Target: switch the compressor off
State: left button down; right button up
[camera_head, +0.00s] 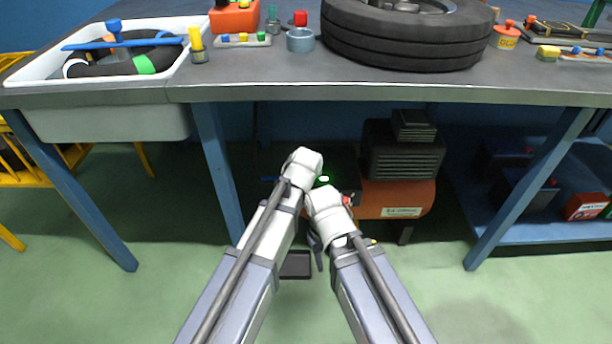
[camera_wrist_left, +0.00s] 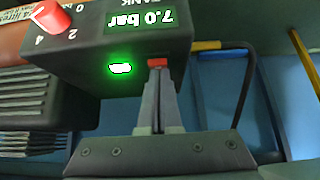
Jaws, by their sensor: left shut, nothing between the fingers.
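The compressor (camera_head: 398,200) stands under the bench, with an orange tank and a black ribbed motor on top. Its dark control box (camera_wrist_left: 90,60) fills the upper left of the left wrist view. A tank display (camera_wrist_left: 140,20) reads 7.0 bar and a green lamp (camera_wrist_left: 120,68) is lit. A small red switch (camera_wrist_left: 157,62) sits beside the lamp. My left gripper (camera_wrist_left: 158,78) is shut and empty, its tips at the red switch, seemingly touching it. In the head view its fingers are hidden behind the wrist. My right arm's wrist (camera_head: 328,205) is close beside; its fingers are unclear.
A dark flat object (camera_head: 296,265) lies on the green floor. A blue shelf (camera_head: 540,232) stands at the right.

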pick_arm(q)
jog(key=shift+s+f+t+b, duration=0.25)
jog(key=shift+f+t+b, duration=0.05)
jog(key=shift+f+b, duration=0.25)
jog(key=shift+w+r+p, duration=0.15)
jog(key=shift+r+p, duration=0.95)
jog(key=shift+r, duration=0.1)
